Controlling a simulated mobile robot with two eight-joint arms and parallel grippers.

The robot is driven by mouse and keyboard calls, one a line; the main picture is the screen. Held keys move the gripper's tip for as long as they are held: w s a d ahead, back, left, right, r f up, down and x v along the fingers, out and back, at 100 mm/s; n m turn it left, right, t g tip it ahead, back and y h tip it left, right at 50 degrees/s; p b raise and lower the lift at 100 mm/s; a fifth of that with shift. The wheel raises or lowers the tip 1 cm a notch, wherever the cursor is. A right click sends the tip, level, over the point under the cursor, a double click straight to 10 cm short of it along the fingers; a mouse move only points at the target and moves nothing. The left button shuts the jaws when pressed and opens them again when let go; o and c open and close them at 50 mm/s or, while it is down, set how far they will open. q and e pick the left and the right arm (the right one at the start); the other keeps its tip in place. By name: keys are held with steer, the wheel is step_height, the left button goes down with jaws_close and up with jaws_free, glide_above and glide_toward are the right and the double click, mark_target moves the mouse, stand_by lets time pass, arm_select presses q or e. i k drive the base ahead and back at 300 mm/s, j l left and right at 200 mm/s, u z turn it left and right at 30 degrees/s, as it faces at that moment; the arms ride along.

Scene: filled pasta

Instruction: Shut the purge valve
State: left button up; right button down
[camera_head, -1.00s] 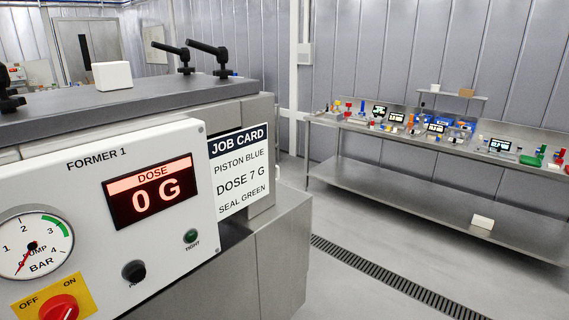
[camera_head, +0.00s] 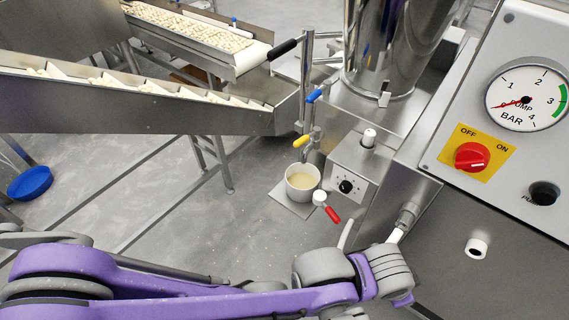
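Several coloured valve handles show in the head view, and I cannot tell from labels which one is the purge valve. A yellow handle (camera_head: 301,141) is on the steel pipe above a white pot (camera_head: 302,180) of cream-coloured contents. A blue handle (camera_head: 318,93) is higher on that pipework. A red handle (camera_head: 333,215) with a white round end lies just right of and below the pot. My purple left arm crosses the bottom, below these handles and apart from them in the picture. Its fingers cannot be made out clearly. My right gripper is not in view.
The control panel (camera_head: 452,142) with a pump gauge (camera_head: 525,97) and red OFF/ON knob (camera_head: 471,156) is at right. A small dial box (camera_head: 347,186) stands beside the pot. A conveyor (camera_head: 190,35) and steel chute (camera_head: 150,105) fill the upper left. Floor at left is mostly open.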

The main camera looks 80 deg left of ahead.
mark_target(315, 133)
steer(key=u, duration=2.05)
